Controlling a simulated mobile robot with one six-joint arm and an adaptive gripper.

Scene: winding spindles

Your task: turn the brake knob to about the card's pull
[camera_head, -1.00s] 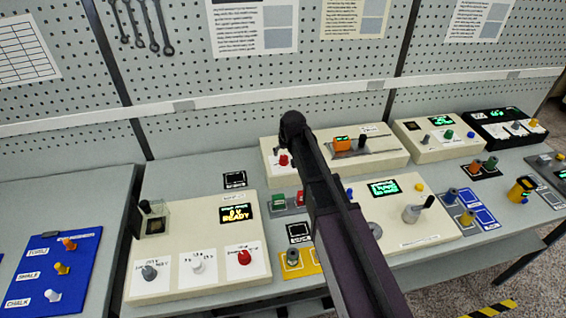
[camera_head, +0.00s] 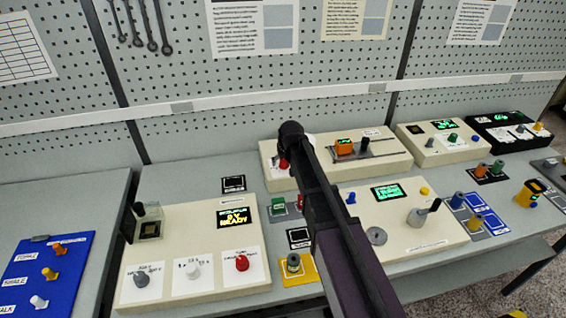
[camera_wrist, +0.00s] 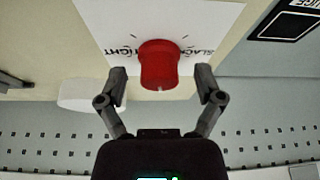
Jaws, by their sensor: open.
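The red brake knob (camera_wrist: 159,65) fills the middle of the wrist view, on a white label plate (camera_wrist: 190,22) printed SLACK and TIGHT, upside down there. A small pale mark shows on the knob's near edge. My gripper (camera_wrist: 161,76) is open, one finger on each side of the knob, with a visible gap at both sides. In the head view a red knob (camera_head: 284,163) sits on the cream box (camera_head: 375,160) at the back, beside my arm. My arm hides the gripper there. I cannot tell which paper is the card.
A pale rounded part (camera_wrist: 92,94) lies left of the gripper in the wrist view. A dark-framed panel (camera_wrist: 288,20) is at upper right. In front stands a cream console (camera_head: 195,255) with several knobs and a lit display. A pegboard (camera_head: 200,80) with papers rises behind.

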